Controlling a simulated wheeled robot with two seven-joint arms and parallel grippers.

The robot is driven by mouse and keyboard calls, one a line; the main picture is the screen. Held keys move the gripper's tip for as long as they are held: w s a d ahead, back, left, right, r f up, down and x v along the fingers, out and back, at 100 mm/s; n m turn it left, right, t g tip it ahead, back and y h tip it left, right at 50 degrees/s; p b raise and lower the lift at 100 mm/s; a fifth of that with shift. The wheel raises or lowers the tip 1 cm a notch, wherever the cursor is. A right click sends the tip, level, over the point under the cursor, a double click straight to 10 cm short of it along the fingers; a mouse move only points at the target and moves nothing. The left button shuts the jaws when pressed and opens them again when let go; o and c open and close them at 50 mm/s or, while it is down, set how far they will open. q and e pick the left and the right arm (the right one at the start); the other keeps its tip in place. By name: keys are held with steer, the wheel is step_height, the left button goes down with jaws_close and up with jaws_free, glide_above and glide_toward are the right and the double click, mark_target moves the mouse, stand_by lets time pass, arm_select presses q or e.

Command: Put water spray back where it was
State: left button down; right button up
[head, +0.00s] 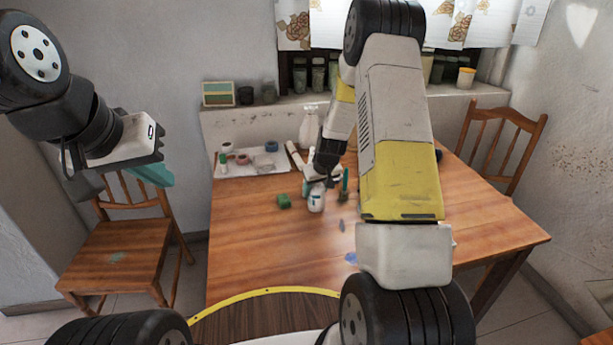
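A pale, whitish spray bottle (309,130) stands upright at the back of the wooden table, by the wall under the window. A small white bottle with a blue band (316,200) stands nearer, on the table top. My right gripper (318,184) is low over the table, right at the small bottle and in front of the spray bottle. Its fingers are small and partly hidden by my arm, so I cannot tell whether they hold anything. My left gripper (118,178) is raised at the left, over the chair and away from the table; its finger opening is unclear.
A white tray (245,168) with small jars and rolls lies at the table's back left. Chairs stand at the left (125,250) and right (505,135). The table's front left is clear.

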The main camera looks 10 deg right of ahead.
steer(key=o, duration=0.3)
steer(key=shift+o, duration=0.2)
steer(key=s+a+v, duration=0.1)
steer(key=a+v, duration=0.2)
steer(key=v, duration=2)
steer(key=s+a+r, duration=0.1)
steer(key=s+r, duration=0.3)
steer(key=s, duration=0.4)
steer(key=s+a+r+m+t+y, duration=0.1)
steer(key=s+r, duration=0.2)
steer(key=s, duration=0.4)
steer(key=s+a+r, duration=0.1)
steer(key=s+r, duration=0.3)
steer(key=s, duration=0.4)
steer(key=shift+s+r+m+t, duration=0.3)
steer(key=shift+s+t, duration=0.05)
steer(key=shift+t, duration=0.05)
steer(key=shift+a, duration=0.15)
